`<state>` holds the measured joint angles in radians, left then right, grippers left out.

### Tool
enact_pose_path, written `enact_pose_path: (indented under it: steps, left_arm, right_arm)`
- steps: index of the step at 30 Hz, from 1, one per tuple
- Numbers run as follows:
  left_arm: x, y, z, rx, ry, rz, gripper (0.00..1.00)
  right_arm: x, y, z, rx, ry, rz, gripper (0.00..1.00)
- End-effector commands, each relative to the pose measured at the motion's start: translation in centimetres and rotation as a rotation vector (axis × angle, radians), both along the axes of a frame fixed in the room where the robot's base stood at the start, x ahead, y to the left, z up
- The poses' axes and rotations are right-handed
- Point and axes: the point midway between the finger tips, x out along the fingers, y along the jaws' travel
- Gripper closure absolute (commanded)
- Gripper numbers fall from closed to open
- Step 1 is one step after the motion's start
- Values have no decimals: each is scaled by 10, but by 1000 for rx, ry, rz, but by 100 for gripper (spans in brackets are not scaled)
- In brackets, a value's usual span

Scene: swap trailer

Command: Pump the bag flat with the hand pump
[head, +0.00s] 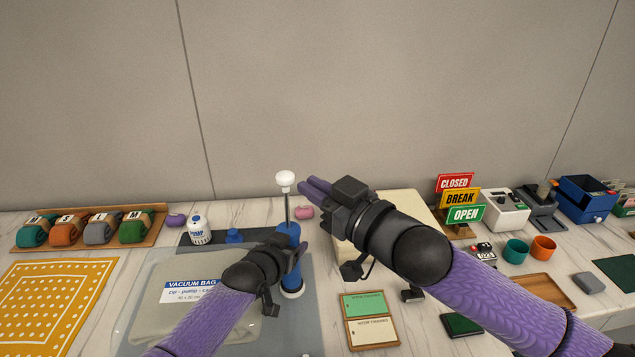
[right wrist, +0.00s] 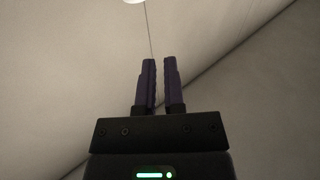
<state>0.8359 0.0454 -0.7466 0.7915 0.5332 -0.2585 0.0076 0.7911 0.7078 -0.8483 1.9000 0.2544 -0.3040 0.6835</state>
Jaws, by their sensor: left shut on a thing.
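The blue hand pump (head: 291,274) stands upright on the grey mat, its rod drawn up and its white knob (head: 285,178) on top. My left gripper (head: 298,250) is shut on the blue pump body. The vacuum bag (head: 180,265) lies to its left, puffed with something beige inside; my left arm covers part of it. My right gripper (head: 313,187) is just right of the knob, apart from it. Its fingers (right wrist: 160,80) are empty with a narrow gap between them. A white thing is cut off at the top of the right wrist view; I cannot tell what it is.
A wooden tray of rolled clothes (head: 88,247) and a yellow dotted cloth (head: 58,292) lie at left. A white pump bottle (head: 199,231) stands behind the bag. Signs (head: 461,197), cups (head: 515,250) and a blue box (head: 587,200) stand at right.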

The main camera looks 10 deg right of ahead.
Motion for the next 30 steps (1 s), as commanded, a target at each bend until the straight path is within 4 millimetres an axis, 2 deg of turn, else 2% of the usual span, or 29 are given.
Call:
enact_pose_path:
  steps: [1, 4, 8, 11, 23, 24, 27, 30]
  left_arm:
    - [0, 1, -1, 2, 0, 1, 100]
    - [0, 1, -1, 2, 0, 1, 100]
    - [0, 1, 0, 2, 0, 1, 100]
    - [0, 1, 0, 2, 0, 1, 100]
    - [0, 0, 0, 1, -1, 1, 100]
    - [0, 0, 0, 1, -1, 1, 100]
    - [0, 0, 0, 1, -1, 1, 100]
    - [0, 0, 0, 1, -1, 1, 100]
  right_arm:
    - [-1, 10, 9, 20, -2, -39, 100]
    - [1, 10, 20, 34, 14, -148, 100]
    - [4, 4, 24, 41, 46, -229, 100]
    - [14, 6, 24, 38, 52, -241, 100]
    - [91, 43, 28, 38, 51, -240, 100]
    - [95, 45, 24, 36, 53, -239, 100]
    - [88, 42, 5, 36, 53, -239, 100]
    - [85, 40, -5, 37, 51, -239, 100]
